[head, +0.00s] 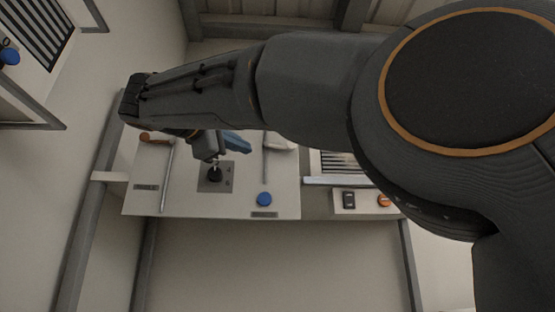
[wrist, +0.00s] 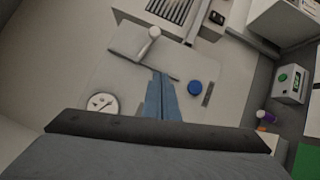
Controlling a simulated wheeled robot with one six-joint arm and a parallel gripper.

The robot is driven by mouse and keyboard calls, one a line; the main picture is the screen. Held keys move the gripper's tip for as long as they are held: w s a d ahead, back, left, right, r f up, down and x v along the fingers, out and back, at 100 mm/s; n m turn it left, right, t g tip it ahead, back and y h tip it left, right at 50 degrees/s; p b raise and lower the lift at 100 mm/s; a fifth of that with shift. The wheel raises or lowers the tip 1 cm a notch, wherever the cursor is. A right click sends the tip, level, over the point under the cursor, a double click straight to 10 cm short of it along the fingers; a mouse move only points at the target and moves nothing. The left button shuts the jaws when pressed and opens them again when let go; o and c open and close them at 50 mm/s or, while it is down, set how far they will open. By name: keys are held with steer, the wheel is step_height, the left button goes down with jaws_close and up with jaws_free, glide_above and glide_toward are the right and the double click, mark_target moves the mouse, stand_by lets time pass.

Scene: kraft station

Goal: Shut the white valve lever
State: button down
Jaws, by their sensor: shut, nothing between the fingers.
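The white valve lever (wrist: 149,42) shows in the wrist view, above my fingers, as a pale stem with a rounded end on the light panel. In the head view a pale shape (head: 283,144) at the panel's upper right appears to be the same lever, partly hidden by my arm. My gripper (wrist: 160,76) has blue fingers lying together, shut and empty. In the wrist view their tips are below the lever, with a visible gap in the picture. In the head view my gripper (head: 247,149) is in front of the panel's upper middle, left of the lever.
A round gauge (wrist: 101,103) is left of my fingers. A green-button box (wrist: 289,81) stands at the right of the wrist view.

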steer(key=s+r, duration=0.1)
steer(key=r, duration=0.1)
steer(key=p, duration=0.3)
glide_toward(278, 144)
step_height(278, 144, down, 4)
steer(key=shift+w+d+r+p, duration=0.25)
steer(key=shift+d+p, duration=0.05)
steer(key=shift+d, duration=0.55)
steer(key=shift+w+d+r+p, duration=0.25)
steer(key=shift+w+d+p, duration=0.05)
steer(key=shift+d, duration=0.55)
steer(key=shift+w+d+r+p, duration=0.25)
steer(key=shift+d+p, duration=0.05)
steer(key=shift+d, duration=0.55)
